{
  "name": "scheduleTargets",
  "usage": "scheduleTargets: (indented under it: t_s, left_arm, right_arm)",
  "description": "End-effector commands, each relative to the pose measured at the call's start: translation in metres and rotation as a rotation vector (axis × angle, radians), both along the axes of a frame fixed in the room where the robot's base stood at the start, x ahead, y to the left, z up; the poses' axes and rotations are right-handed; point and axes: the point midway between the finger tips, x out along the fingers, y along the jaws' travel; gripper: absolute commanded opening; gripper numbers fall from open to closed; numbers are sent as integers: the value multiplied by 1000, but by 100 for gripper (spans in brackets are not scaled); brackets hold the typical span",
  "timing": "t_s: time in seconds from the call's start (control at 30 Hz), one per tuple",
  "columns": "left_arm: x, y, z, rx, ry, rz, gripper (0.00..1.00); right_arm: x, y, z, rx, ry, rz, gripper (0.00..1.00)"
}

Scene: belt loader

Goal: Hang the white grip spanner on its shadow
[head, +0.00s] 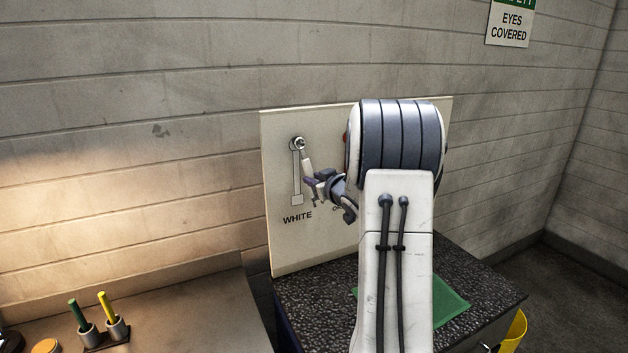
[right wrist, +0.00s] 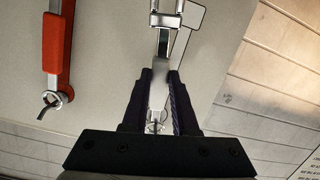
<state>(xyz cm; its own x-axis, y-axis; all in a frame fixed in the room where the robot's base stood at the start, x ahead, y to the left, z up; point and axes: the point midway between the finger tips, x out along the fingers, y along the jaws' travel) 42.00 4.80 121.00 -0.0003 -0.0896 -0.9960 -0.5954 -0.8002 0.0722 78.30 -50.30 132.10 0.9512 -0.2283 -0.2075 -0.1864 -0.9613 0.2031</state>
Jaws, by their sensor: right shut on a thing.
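The white grip spanner (head: 307,164) is in my right gripper (head: 320,186), in front of a pale tool board (head: 281,235). In the right wrist view the fingers (right wrist: 160,103) are shut around its white grip (right wrist: 158,84). Its ring end is up at the hook (head: 299,143); I cannot tell whether the ring is on the hook. The spanner's lower end leans right of its outlined shadow (head: 296,185), above the word WHITE. The shadow also shows beside the spanner in the right wrist view (right wrist: 191,22). My left gripper is out of view.
A red grip spanner (right wrist: 56,50) hangs on its hook beside the white one. My right arm hides much of the board's right side. A dark speckled counter (head: 310,300) with a green mat (head: 449,303) lies below. Two cups (head: 117,328) with coloured handles stand at left.

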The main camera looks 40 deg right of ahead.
Motion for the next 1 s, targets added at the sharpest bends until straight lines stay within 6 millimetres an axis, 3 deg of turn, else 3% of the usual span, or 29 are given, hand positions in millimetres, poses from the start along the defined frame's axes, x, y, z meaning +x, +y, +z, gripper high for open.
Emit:
scheduleTargets:
  t_s: [0.07,0.1,0.17,0.2,0.57,1.0]
  left_arm:
    - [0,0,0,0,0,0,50]
    - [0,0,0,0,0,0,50]
    - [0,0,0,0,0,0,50]
    - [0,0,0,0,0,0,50]
    - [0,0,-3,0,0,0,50]
    - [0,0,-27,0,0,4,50]
  right_arm:
    - [0,0,1,0,-2,0,0]
    - [0,0,1,0,-2,0,34]
    - [0,0,1,0,-1,0,57]
    - [0,0,1,0,-1,0,62]
    - [-5,0,0,0,1,-1,62]
    - [-79,18,16,-3,-2,-4,62]
